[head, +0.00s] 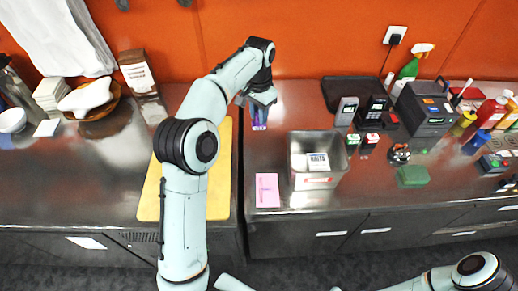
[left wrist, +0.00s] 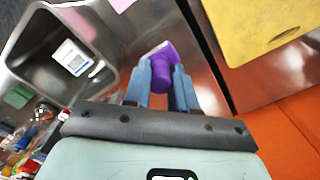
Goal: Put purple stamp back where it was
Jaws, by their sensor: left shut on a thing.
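The purple stamp (left wrist: 161,66) is between the two blue fingers of my left gripper (left wrist: 160,85) in the left wrist view. Its broad purple end points away from the gripper. In the head view my left gripper (head: 259,108) is shut on the purple stamp (head: 259,126), over the steel counter right of the yellow board and left of the steel bin. I cannot tell whether the stamp touches the counter. My right gripper is out of view; only part of the right arm shows at the lower right.
A steel bin (head: 318,185) holds a labelled white item. A pink pad (head: 267,190) lies left of it. A yellow board (head: 219,190) lies left. The counter behind the pink pad is clear.

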